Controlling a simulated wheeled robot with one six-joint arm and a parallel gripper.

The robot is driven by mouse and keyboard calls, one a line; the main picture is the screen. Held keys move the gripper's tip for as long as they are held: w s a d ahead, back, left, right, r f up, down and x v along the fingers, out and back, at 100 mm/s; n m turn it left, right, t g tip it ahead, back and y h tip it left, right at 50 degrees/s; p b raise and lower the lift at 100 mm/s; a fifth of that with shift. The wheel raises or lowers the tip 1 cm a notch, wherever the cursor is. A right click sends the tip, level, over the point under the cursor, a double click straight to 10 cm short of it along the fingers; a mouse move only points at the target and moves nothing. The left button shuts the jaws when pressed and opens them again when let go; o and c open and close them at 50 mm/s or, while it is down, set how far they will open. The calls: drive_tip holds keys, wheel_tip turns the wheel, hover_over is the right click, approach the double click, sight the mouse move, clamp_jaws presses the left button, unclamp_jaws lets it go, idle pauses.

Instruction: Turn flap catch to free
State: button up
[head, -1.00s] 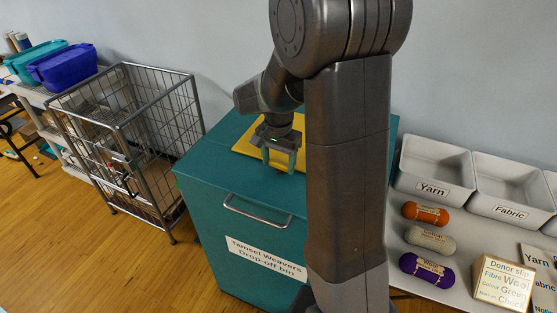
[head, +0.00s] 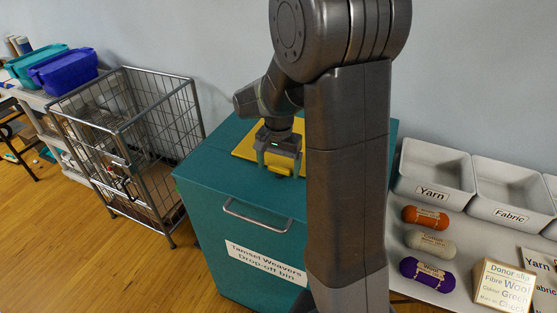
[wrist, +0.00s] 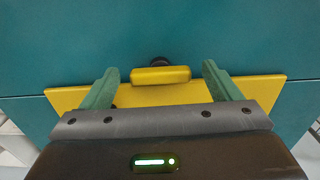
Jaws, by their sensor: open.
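The flap catch is a yellow bar (wrist: 161,75) on a dark round pivot, at the edge of the yellow flap (wrist: 72,97) in the wrist view. It lies crosswise in that view and overlaps the flap's edge. In the head view the flap (head: 243,150) is on top of the teal drop-off bin (head: 205,185). My gripper (wrist: 160,78) is open, its two green fingers on either side of the catch with a gap at each end. In the head view my gripper (head: 280,166) is over the front part of the flap. My arm hides part of the bin top.
A wire cage trolley (head: 128,140) stands left of the bin. On the right, a table holds grey trays (head: 437,175), yarn rolls (head: 430,243) and a donor slip box (head: 503,285). A metal handle (head: 255,218) sticks out from the bin's front.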

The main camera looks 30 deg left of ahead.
sight(279, 169)
wheel_tip(279, 169, up, 14)
idle(0.4)
drive_tip(key=shift+f, duration=0.15)
wheel_tip(279, 169, down, 13)
drive_tip(key=shift+f, duration=0.5)
drive_tip(key=shift+r+m, duration=0.1)
drive_tip(key=shift+m, duration=0.4)
idle(0.4)
